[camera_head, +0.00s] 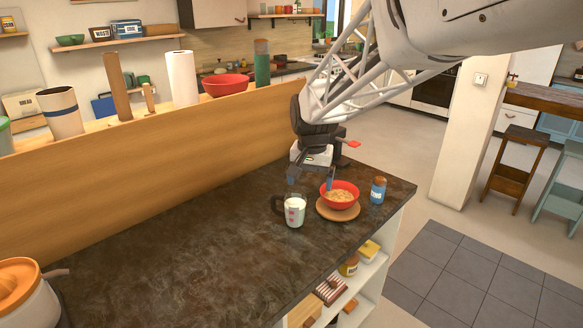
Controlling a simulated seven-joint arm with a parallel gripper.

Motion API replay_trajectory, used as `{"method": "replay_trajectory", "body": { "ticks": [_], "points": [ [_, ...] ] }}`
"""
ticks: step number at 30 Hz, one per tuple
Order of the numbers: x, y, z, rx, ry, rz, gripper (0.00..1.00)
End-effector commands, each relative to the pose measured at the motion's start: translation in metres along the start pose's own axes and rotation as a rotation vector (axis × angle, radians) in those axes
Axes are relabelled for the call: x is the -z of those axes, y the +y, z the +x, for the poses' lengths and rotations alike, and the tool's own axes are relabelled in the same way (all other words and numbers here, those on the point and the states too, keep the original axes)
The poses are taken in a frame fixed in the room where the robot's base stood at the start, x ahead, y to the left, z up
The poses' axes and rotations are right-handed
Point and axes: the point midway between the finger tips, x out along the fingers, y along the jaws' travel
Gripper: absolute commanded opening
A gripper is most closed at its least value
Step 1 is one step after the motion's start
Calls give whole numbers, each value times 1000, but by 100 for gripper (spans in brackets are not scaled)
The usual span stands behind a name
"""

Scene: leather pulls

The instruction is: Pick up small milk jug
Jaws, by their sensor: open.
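A small white milk jug (295,212) with a pinkish mark on its front and a dark handle on its left stands upright on the dark stone counter (200,245). My gripper (310,182) is open and points down, above and slightly behind the jug. One finger is over the jug's back rim and the other is at the left edge of the red bowl. Whether either finger touches anything cannot be told from this view.
The red bowl (341,192) of food sits on a round wooden plate (338,211) close right of the jug. A blue jar (378,190) stands further right, near the counter's edge. The counter's left middle is clear.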

Motion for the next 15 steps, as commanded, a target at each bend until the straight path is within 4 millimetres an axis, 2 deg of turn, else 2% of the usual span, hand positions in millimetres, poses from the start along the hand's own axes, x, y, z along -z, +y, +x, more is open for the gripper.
{"method": "replay_trajectory", "body": {
  "ticks": [6, 12, 15],
  "points": [
    [36, -47, 32, -12, -27, 36, 91],
    [61, -85, 60, -22, -45, 68, 91],
    [69, -98, 70, -26, -52, 79, 91]
  ]
}}
